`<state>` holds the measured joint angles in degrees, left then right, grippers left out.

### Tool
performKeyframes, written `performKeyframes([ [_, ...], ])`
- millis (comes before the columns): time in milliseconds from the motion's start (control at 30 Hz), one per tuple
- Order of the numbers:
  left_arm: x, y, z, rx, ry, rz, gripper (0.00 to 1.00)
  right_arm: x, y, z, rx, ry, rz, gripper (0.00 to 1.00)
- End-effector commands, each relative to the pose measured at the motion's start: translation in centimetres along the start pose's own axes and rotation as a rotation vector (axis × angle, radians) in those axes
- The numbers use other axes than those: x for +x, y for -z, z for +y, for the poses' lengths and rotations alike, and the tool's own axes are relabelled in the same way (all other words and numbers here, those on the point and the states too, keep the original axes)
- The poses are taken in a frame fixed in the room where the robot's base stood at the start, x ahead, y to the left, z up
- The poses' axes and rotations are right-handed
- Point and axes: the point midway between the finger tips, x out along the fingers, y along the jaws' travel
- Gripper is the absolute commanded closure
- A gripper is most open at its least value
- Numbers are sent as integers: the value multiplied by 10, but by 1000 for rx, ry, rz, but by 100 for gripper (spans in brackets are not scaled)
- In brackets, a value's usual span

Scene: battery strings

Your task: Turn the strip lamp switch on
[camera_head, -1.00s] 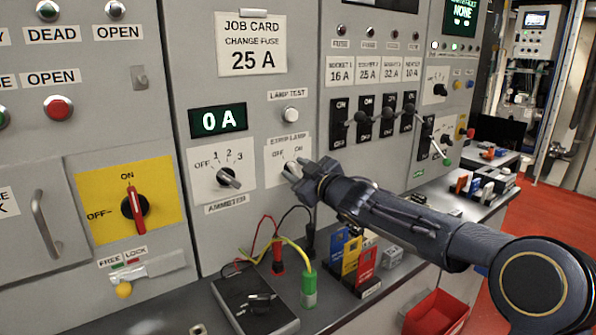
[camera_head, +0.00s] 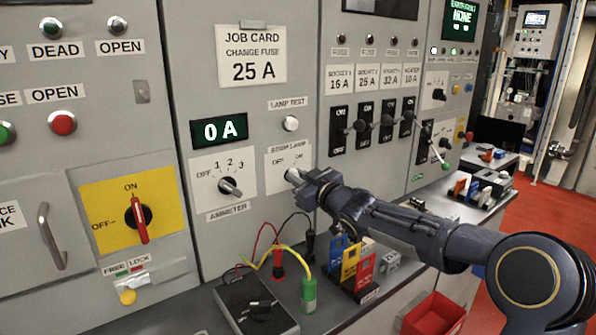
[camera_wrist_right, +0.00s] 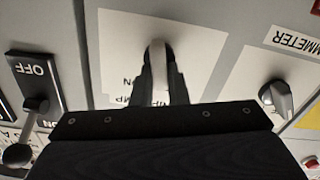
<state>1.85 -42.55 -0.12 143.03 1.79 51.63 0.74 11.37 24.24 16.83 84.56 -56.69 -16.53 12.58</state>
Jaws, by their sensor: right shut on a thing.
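The strip lamp switch (camera_wrist_right: 156,56) is a pale knob on a white plate (camera_head: 276,158) marked OFF and ON, right of the ammeter selector. My right gripper (camera_head: 293,176) is at this plate with its fingers shut on the knob. In the right wrist view the gripper's two dark fingers (camera_wrist_right: 159,76) stand on either side of the knob. In the head view the gripper hides most of the knob, so I cannot tell which way it points. My left gripper is not in view.
The ammeter selector (camera_head: 229,187) is just left, and the lamp test button (camera_head: 291,123) is above. Black breakers (camera_head: 363,122) stand to the right.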

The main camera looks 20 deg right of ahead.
Motion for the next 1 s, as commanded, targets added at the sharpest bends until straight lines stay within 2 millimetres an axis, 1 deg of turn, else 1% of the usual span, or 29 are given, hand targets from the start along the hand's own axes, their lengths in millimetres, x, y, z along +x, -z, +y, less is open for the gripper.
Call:
performKeyframes([
  [33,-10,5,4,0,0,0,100,0,4,2,45,1,-4,100],
  [400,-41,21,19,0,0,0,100,0,2,5,395,-1,-5,100],
  [700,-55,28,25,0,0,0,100,0,-1,6,631,0,-3,100],
  [1000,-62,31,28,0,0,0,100,0,-3,7,767,-1,-3,100],
])
